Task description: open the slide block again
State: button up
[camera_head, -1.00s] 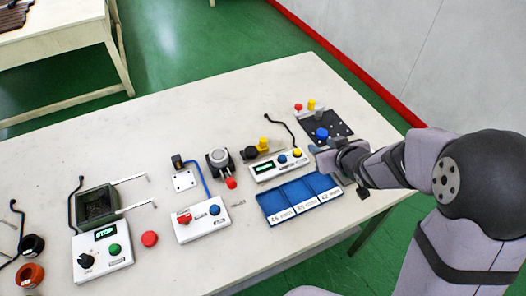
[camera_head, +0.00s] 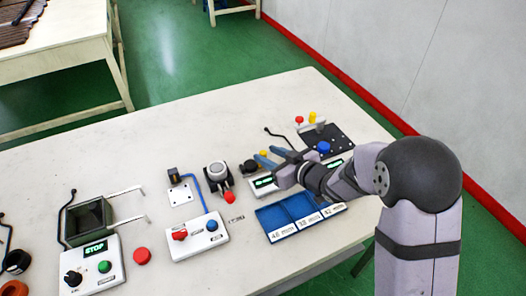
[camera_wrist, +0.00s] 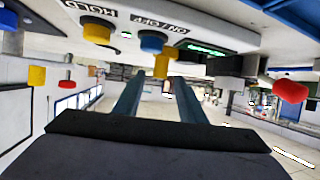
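A small black block (camera_head: 249,166) with a yellow knob (camera_head: 263,153) on it stands behind the white control box; it looks like the slide block, but I cannot tell how far it is slid. My gripper (camera_head: 270,157) is above the control box, its two blue-grey fingers apart and pointing towards the knob. In the wrist view my gripper (camera_wrist: 160,75) is open, with a yellow piece (camera_wrist: 167,66) beyond and between the fingertips. Nothing is visibly held. The arm and fingers partly hide the control box and the area around the block.
The control box (camera_wrist: 190,25) has yellow and blue buttons and a lit display. A grey cylinder device with a red knob (camera_head: 229,197) stands left. Blue trays (camera_head: 275,218) lie in front. A black plate with a blue knob (camera_head: 323,147) is right. Open tabletop lies behind.

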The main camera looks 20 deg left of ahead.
aim_at(263, 153)
jog(key=shift+x, duration=1.65)
jog(key=shift+c, duration=0.2)
grip_shut()
jog(key=shift+w+d+p, duration=0.65)
jog(key=shift+w+d, duration=0.35)
jog(key=shift+o, duration=0.2)
grip_release()
jog(key=shift+s, duration=0.1)
jog(key=shift+b+v, duration=0.6)
jog(key=shift+v, duration=3)
